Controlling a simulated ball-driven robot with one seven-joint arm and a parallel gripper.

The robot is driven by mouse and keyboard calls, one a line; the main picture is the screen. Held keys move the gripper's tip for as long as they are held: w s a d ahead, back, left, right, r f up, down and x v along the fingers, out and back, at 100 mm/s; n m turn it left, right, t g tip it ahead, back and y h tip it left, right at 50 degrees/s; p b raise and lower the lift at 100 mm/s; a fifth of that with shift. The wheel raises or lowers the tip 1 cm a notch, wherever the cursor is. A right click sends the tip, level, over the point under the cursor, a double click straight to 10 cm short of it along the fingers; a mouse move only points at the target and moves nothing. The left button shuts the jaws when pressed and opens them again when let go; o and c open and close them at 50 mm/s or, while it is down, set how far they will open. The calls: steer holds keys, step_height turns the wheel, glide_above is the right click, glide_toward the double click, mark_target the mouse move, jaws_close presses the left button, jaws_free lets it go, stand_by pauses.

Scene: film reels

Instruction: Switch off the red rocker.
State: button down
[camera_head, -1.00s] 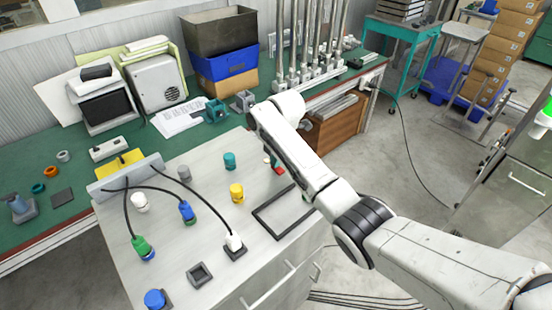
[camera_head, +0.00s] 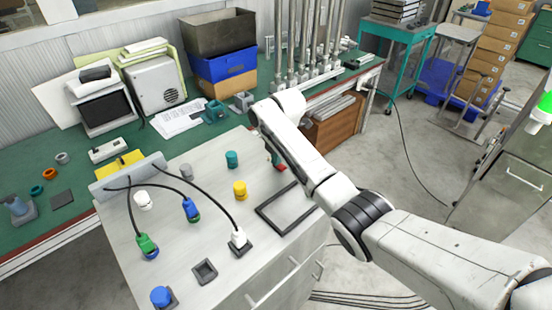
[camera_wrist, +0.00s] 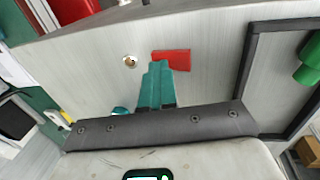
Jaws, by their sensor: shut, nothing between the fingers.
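The red rocker (camera_wrist: 171,58) is a small red block on the pale panel, upper middle in the wrist view. In the head view a small part of it (camera_head: 282,168) shows beside my arm. My gripper (camera_wrist: 157,66) has teal fingers, shut together and empty. Their tips overlap the rocker's lower left part in the wrist view; I cannot tell whether they touch it. The rocker's tilt is also unclear. In the head view my arm mostly hides the fingers.
A round pale fitting (camera_wrist: 130,61) sits left of the rocker. A black square frame (camera_head: 287,208) lies on the pale cabinet top. Teal (camera_head: 232,159) and yellow (camera_head: 240,190) knobs stand nearby. Black cables with plugs (camera_head: 238,238) arch over the left part.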

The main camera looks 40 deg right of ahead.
steer(key=shift+s+d+f+p, duration=0.15)
steer(key=shift+s+d+p, duration=0.05)
steer(key=shift+s+p, duration=0.8)
steer(key=shift+w+a, duration=0.1)
steer(key=shift+w, duration=0.05)
